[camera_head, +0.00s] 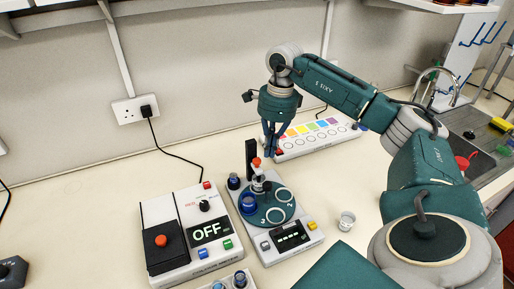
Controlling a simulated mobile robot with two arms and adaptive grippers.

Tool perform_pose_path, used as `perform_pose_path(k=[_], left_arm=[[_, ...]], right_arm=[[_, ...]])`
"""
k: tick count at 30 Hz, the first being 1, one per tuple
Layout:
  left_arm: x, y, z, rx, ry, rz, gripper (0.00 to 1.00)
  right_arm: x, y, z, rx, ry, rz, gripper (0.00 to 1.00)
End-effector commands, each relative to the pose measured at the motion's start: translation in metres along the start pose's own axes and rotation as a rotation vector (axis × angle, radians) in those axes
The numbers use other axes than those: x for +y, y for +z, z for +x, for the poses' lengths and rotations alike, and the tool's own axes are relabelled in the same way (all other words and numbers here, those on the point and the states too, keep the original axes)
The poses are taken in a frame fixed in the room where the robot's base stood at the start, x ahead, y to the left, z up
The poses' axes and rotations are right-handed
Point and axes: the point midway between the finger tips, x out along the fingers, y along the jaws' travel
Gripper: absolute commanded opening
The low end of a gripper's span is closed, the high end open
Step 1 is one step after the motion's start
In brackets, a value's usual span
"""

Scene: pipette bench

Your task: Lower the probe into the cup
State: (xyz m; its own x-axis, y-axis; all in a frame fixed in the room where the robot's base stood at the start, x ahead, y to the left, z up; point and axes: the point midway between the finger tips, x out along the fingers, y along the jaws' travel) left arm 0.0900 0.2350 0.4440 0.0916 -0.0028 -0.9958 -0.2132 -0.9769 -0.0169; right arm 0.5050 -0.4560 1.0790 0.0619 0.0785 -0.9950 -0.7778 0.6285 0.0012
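A small bench device with a white base (298,243) carries a round teal turntable (268,213) with numbered white ring places. A dark upright column (251,152) stands at its back, with a red-orange knob (257,162) on a pale part beside it. This looks like the probe holder; the probe tip is too small to make out. A blue cup (248,204) stands on the turntable's left front. My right gripper (270,152) points down just above and right of the knob. Its fingers look close together, and I cannot tell whether they touch anything. My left gripper is out of view.
A white box reading OFF (209,232) stands to the left, its cable running to a wall socket. A panel with coloured squares (318,138) lies behind. A sink is at far right.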

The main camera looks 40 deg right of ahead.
Motion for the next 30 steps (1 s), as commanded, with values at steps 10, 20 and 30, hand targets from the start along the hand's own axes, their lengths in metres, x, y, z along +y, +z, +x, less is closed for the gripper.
perform_pose_path(k=[10, 20, 30], left_arm=[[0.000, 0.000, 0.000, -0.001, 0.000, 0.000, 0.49], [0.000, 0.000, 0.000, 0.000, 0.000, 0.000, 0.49], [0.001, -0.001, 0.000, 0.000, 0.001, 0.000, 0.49]], right_arm=[[-0.001, 0.001, -0.050, -0.006, -0.004, 0.000, 0.00], [-0.001, -0.001, -0.110, -0.003, -0.003, 0.000, 0.00], [0.000, -0.002, -0.120, -0.001, 0.000, 0.001, 0.00]])
